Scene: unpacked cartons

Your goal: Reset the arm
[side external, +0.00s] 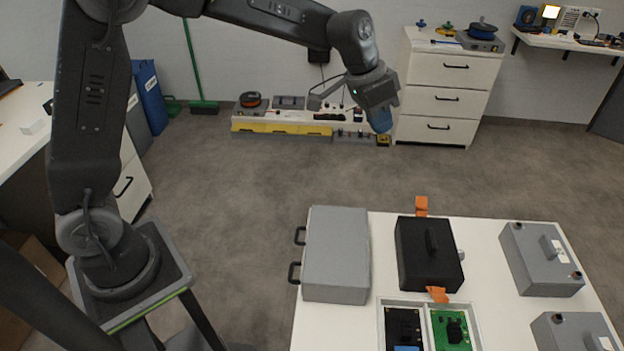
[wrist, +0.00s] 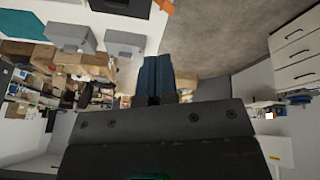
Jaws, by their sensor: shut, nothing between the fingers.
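My gripper (side external: 381,122) hangs in the air at the end of my raised arm, beyond and above the far side of the white table. Its blue fingers are together with nothing between them. In the wrist view my gripper (wrist: 154,77) also shows, with its two blue fingers side by side and touching. It is apart from every object on the table.
The white table (side external: 384,228) holds a grey case (side external: 337,255), a black case (side external: 428,254) with orange straps, grey boxes (side external: 541,260) and a tray with a green circuit board (side external: 453,331). A white drawer cabinet (side external: 447,92) stands behind. Open floor lies between.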

